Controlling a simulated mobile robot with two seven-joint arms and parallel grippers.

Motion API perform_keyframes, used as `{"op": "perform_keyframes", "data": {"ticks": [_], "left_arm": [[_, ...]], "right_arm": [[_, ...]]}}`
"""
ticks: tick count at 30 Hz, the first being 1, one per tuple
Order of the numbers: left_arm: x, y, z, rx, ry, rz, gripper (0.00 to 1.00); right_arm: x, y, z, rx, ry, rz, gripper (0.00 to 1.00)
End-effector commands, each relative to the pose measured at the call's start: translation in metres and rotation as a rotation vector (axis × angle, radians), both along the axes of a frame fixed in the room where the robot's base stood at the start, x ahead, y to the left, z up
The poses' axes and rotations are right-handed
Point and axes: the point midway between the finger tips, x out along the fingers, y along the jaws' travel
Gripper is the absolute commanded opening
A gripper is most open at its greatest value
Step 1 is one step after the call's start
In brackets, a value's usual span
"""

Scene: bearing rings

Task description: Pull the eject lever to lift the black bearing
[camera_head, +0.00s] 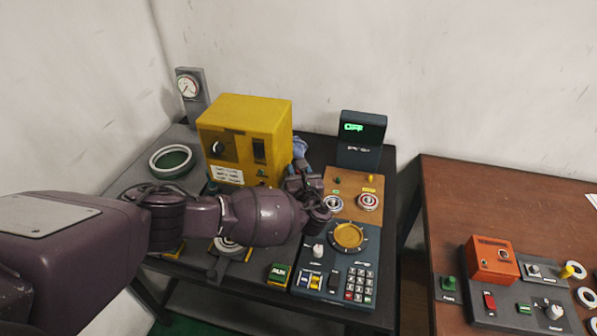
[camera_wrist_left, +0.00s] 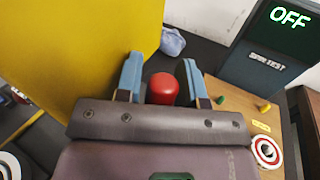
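My left gripper (camera_head: 299,173) reaches past the right side of the yellow machine in the head view. In the left wrist view its two blue-padded fingers (camera_wrist_left: 162,64) stand apart. A round red knob (camera_wrist_left: 162,88), which looks like the eject lever's handle, shows between them. Small gaps seem to show beside the knob; I cannot tell whether either finger touches it. The lever's shaft is hidden. My right gripper is in neither view.
The yellow machine (camera_head: 244,125) stands close to the left of my gripper. A dark display reading OFF (camera_head: 361,137) stands behind on the right. A keypad panel (camera_head: 338,262) with a gold dish lies in front. A blue cloth (camera_wrist_left: 172,42) lies beyond my fingers.

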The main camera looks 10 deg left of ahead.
Motion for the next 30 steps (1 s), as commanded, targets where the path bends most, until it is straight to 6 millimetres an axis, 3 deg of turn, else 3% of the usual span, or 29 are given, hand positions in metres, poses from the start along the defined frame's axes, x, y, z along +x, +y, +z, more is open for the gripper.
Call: {"op": "perform_keyframes", "data": {"ticks": [7, 14, 23, 30], "left_arm": [[0.000, 0.000, 0.000, 0.000, 0.000, 0.000, 0.34], [0.000, 0.000, 0.000, 0.000, 0.000, 0.000, 0.00], [-0.004, 0.000, 0.000, -0.001, -0.029, 0.001, 0.00], [-0.022, 0.002, 0.001, -0.008, -0.184, 0.003, 0.00]], "right_arm": [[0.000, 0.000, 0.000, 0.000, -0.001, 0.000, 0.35], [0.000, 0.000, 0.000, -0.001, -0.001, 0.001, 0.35], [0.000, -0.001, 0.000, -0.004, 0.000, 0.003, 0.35], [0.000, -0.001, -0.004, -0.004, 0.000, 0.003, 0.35]]}}
